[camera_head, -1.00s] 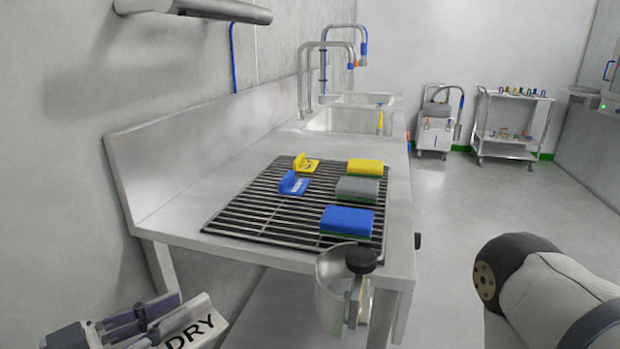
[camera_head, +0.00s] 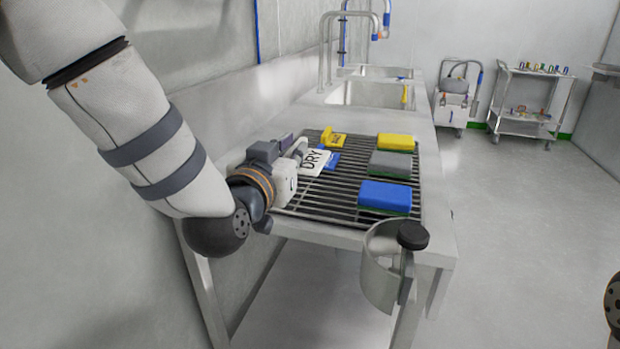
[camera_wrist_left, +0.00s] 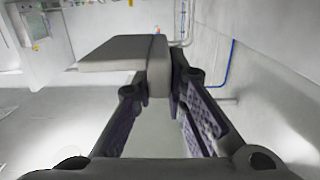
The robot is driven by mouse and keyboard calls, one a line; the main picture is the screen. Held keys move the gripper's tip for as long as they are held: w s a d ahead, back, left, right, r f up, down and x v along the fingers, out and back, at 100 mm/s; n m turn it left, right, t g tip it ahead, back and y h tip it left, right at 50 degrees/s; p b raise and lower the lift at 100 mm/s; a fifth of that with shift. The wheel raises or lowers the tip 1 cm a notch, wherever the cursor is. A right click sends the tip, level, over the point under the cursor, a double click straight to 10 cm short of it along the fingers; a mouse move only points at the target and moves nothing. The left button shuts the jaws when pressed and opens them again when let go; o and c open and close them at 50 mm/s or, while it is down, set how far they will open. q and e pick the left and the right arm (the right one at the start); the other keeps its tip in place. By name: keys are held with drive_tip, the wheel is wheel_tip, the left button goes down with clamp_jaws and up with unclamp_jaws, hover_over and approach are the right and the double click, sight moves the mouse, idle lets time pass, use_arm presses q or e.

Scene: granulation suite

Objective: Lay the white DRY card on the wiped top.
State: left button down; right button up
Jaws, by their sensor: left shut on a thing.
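The white DRY card (camera_head: 314,163) is in my left gripper (camera_head: 299,152), over the far-left part of the black slatted rack on the steel top (camera_head: 270,128). In the head view it covers part of the blue scraper (camera_head: 332,161); I cannot tell whether it touches anything beneath. In the left wrist view the card (camera_wrist_left: 115,55) shows as a grey slab at the tips of the left gripper (camera_wrist_left: 158,85), its lettering not visible. My right gripper is out of view; only a bit of my right arm shows at the right edge.
On the rack (camera_head: 342,207) are a yellow scraper (camera_head: 335,139), a yellow sponge (camera_head: 396,142), a grey sponge (camera_head: 390,162) and a blue sponge (camera_head: 385,196). A metal cup (camera_head: 380,275) hangs at the front edge. Sinks (camera_head: 370,95) and taps lie behind.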

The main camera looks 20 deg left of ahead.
use_arm(q)
drive_tip(key=w+f, duration=0.1)
drive_tip(key=f, duration=0.1)
drive_tip(key=w+a+f+b, duration=0.1)
drive_tip(key=w+f, duration=0.1)
drive_tip(key=w+a+f, duration=0.1)
drive_tip(key=w+f, duration=0.1)
drive_tip(key=shift+a, duration=0.15)
drive_tip(key=f, duration=0.2)
drive_tip(key=f+b, duration=0.1)
drive_tip(key=f, duration=0.1)
drive_tip(key=shift+w+a, duration=0.15)
drive_tip(key=shift+w, duration=0.2)
drive_tip(key=shift+r, duration=0.2)
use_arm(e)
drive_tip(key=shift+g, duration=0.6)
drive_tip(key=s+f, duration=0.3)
use_arm(q)
drive_tip(key=shift+f, duration=0.15)
drive_tip(key=c, duration=1.6)
unclamp_jaws()
